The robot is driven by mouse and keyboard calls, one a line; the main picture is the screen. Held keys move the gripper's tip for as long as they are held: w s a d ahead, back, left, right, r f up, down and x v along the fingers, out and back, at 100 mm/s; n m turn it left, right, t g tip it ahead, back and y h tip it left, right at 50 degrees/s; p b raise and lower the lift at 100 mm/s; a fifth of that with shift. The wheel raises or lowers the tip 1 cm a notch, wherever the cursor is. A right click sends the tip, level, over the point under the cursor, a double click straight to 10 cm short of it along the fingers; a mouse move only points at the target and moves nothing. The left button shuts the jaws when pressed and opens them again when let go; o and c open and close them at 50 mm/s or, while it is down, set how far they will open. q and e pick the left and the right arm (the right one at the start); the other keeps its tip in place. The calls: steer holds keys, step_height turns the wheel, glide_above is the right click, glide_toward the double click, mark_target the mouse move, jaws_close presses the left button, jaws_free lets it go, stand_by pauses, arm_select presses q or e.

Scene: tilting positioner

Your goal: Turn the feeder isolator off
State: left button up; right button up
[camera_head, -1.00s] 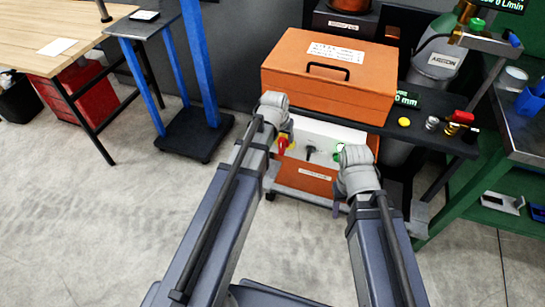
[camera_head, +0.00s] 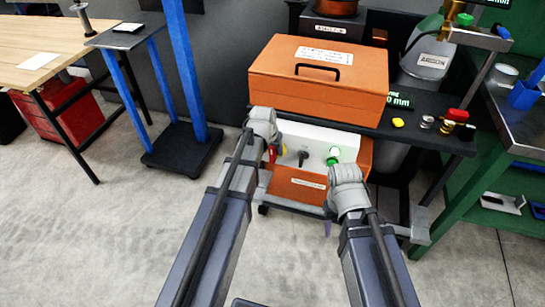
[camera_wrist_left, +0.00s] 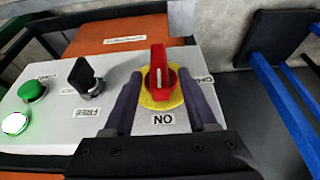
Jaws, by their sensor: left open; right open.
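The feeder isolator is a red rotary handle (camera_wrist_left: 158,75) on a yellow plate (camera_wrist_left: 163,99), on the white sloped panel (camera_wrist_left: 60,125). In the left wrist view its bar stands upright in the picture, in line with the upside-down ON label below it. My left gripper (camera_wrist_left: 160,92) is open, with one dark finger on each side of the handle; I cannot tell whether they touch it. In the head view the handle (camera_head: 272,154) is partly hidden by my left wrist. My right gripper (camera_head: 327,228) is mostly hidden behind its own wrist, low in front of the cart.
A black selector knob (camera_wrist_left: 86,78), a green button (camera_wrist_left: 32,91) and a lit green lamp (camera_wrist_left: 15,123) share the panel. An orange case (camera_head: 310,95) sits above it on the dark cart. A blue-posted stand (camera_head: 185,150) is to the left. The floor between is clear.

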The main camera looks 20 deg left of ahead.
arm_select(q)
steer(key=shift+w+f, duration=0.25)
steer(key=shift+f, duration=0.3)
steer(key=shift+c, duration=0.2)
jaws_close()
